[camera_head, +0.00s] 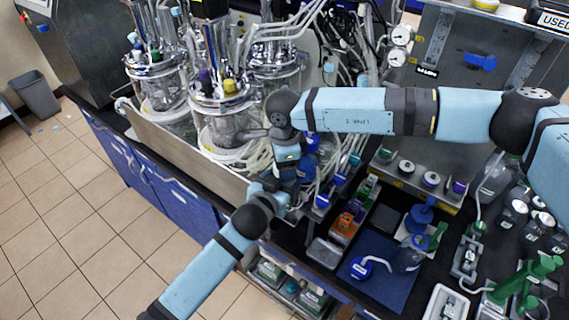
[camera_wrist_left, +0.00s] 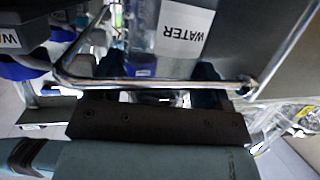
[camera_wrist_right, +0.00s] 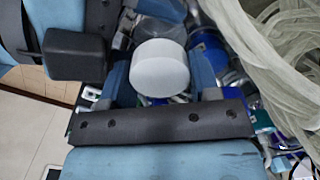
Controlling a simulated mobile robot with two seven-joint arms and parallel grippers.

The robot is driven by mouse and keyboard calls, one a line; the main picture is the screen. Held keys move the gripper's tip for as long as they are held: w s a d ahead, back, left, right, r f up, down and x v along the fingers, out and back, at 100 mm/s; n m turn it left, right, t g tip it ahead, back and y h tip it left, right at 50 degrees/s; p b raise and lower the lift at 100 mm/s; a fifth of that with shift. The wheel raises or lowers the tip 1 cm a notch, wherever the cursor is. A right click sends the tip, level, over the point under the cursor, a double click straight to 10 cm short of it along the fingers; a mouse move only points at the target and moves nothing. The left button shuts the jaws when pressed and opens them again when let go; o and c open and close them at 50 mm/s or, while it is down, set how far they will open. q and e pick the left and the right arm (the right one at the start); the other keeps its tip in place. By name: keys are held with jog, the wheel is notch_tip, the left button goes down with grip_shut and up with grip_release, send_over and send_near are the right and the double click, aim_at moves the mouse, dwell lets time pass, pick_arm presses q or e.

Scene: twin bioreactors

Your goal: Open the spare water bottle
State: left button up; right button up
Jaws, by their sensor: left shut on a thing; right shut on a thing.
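In the left wrist view a clear bottle with a white WATER label (camera_wrist_left: 185,32) stands in front of my left gripper (camera_wrist_left: 165,75), which is shut on it. In the head view my left gripper (camera_head: 280,190) is close below my right gripper (camera_head: 286,166), at the bench's front edge. In the right wrist view a round pale grey-white cap (camera_wrist_right: 160,68) sits between the fingers of my right gripper (camera_wrist_right: 160,85), which is shut on it. The arms hide most of the bottle in the head view. I cannot tell whether the cap still sits on the bottle.
Glass bioreactors (camera_head: 228,125) with tubing stand behind the grippers. A blue mat (camera_head: 385,275) with a flask (camera_head: 408,256) lies at the right. A metal rail (camera_wrist_left: 150,84) runs close to my left gripper. Several bottles (camera_head: 515,212) stand at the far right. The tiled floor at left is mostly clear.

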jog(key=n, duration=0.6)
jog(key=shift+n, duration=0.4)
jog(key=n, duration=1.3)
jog(key=shift+n, duration=0.4)
jog(key=o, duration=0.9)
jog(key=shift+o, duration=0.6)
jog(key=shift+s+a, duration=0.1)
jog(key=shift+s, duration=0.05)
jog(key=shift+r, duration=0.15)
